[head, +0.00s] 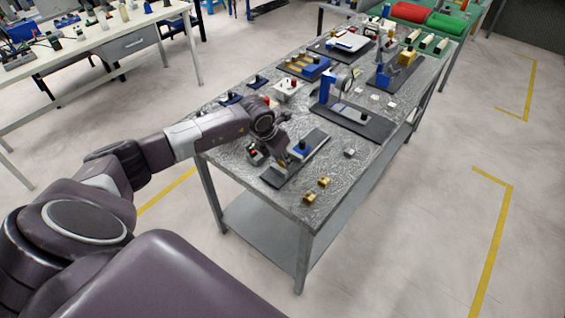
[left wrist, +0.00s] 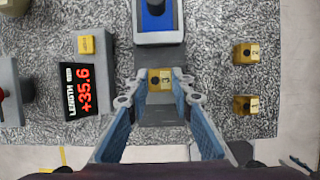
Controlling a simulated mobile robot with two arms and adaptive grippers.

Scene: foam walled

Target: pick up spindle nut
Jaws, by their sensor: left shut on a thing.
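A small brass block marked 3 (left wrist: 160,75), which looks like the spindle nut, sits between the fingers of my left gripper (left wrist: 160,86) in the left wrist view. The fingers are shut on it from both sides. It is over a dark plate (left wrist: 165,112); I cannot tell whether it still touches the plate. In the head view my left gripper (head: 282,160) is low over the near end of the table, and the block is mostly hidden there. Two similar brass blocks, marked 2 (left wrist: 246,53) and 1 (left wrist: 246,105), stand apart to the right. My right gripper is not in view.
A blue-and-white fixture (left wrist: 158,37) stands just beyond the held block. Farther along the table (head: 232,160) are several blue and grey fixtures. The near right corner is clear around the two loose blocks.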

